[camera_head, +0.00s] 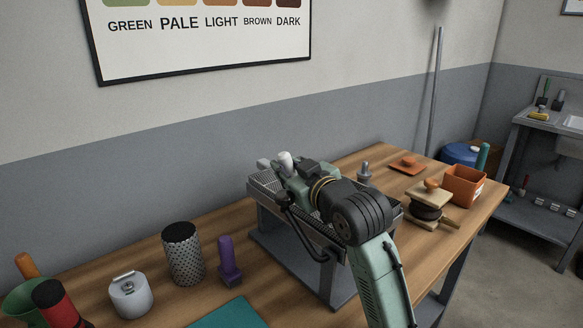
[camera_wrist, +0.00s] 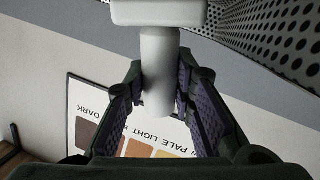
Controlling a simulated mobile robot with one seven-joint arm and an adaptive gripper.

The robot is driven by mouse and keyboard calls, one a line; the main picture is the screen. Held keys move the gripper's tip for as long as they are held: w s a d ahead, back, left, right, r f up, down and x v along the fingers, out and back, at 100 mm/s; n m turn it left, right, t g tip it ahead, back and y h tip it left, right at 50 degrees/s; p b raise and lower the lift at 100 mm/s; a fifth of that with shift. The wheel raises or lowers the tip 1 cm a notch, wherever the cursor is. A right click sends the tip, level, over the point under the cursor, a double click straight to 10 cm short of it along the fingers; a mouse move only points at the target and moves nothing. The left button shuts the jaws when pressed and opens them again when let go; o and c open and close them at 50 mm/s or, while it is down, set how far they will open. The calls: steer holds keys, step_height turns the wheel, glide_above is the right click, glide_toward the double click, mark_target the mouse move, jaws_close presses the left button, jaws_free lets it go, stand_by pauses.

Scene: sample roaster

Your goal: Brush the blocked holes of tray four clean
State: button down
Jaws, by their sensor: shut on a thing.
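My gripper (camera_wrist: 160,85) is shut on the round handle of a white brush-like tool (camera_wrist: 158,60). In the wrist view the tool's wider head (camera_wrist: 158,12) reaches the top edge; no bristles can be made out. In the head view the tool's white end (camera_head: 285,159) shows above my gripper (camera_head: 287,172). A metal tray with many holes (camera_head: 262,184) sits on a grey stand below my gripper. It shows at upper right in the wrist view (camera_wrist: 275,38). I cannot tell which holes are blocked, nor whether the tool touches the tray. My arm hides much of the tray.
Left of the stand are a purple tool (camera_head: 229,262), a perforated cylinder (camera_head: 183,254), a steel canister (camera_head: 130,297) and a teal mat (camera_head: 232,314). At right are an orange bin (camera_head: 465,188), a wooden-topped item (camera_head: 430,194) and a grey peg (camera_head: 365,171).

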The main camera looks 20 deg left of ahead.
steer(key=s+a, duration=0.1)
steer(key=s+a+f+n+g, duration=0.1)
steer(key=shift+s+y, duration=0.3)
steer(key=shift+s, duration=0.1)
steer(key=shift+w+d+r, duration=0.25)
steer(key=shift+w+d, duration=0.15)
steer(key=shift+w, duration=0.15)
steer(key=shift+w+d+r, duration=0.25)
steer(key=shift+w+d, duration=0.15)
steer(key=shift+w, duration=0.15)
steer(key=shift+w+d, duration=0.7)
steer(key=shift+w, duration=0.25)
steer(key=shift+w+d, duration=0.7)
steer(key=shift+w, duration=0.25)
steer(key=shift+r, duration=0.1)
steer(key=shift+r+p, duration=2.35)
steer(key=shift+r, duration=0.65)
steer(key=shift+r+p, duration=1.05)
steer(key=shift+r, duration=0.45)
